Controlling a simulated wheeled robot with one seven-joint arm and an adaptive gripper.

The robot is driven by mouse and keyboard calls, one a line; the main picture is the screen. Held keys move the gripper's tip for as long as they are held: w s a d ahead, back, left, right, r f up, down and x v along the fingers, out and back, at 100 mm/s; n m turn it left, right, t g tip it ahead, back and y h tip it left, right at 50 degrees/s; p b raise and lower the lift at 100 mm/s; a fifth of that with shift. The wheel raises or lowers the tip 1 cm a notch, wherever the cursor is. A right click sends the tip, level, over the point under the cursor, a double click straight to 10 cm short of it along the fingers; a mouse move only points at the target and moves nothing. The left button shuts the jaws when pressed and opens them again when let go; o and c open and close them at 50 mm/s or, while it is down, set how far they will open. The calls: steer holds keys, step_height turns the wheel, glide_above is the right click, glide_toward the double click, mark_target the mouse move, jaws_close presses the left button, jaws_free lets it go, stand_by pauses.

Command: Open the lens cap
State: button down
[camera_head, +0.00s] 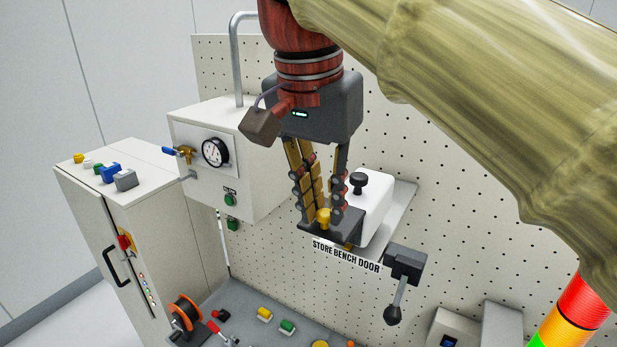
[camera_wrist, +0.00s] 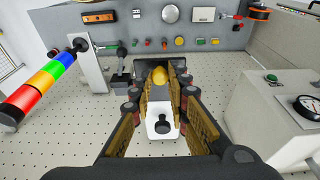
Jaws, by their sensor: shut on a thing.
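A white box-shaped body (camera_head: 372,214) with a black knob on top sits on a grey shelf against the pegboard. On its front is a dark square part with a yellow knob (camera_head: 323,217), which I take for the lens cap. My gripper (camera_head: 320,208) points down over this front part, its fingers close on either side of the yellow knob. In the wrist view the dark cap (camera_wrist: 151,74) and the white body (camera_wrist: 161,112) lie between the two fingers of my gripper (camera_wrist: 160,88). The fingers hide much of the exact contact.
A sign reading "STORE BENCH DOOR" (camera_head: 346,256) and a black lever (camera_head: 395,297) are just below and to the right. A white box with a gauge (camera_head: 215,152) and a cabinet (camera_head: 150,215) stand left. A panel of coloured buttons (camera_head: 265,318) lies below.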

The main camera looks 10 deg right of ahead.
steer(key=shift+w+d+r+g+y+p, duration=0.35)
steer(key=shift+r+g+y+p, duration=0.2)
steer(key=shift+g+p, duration=0.3)
steer(key=c, duration=1.7)
jaws_free()
steer(key=shift+w, duration=0.1)
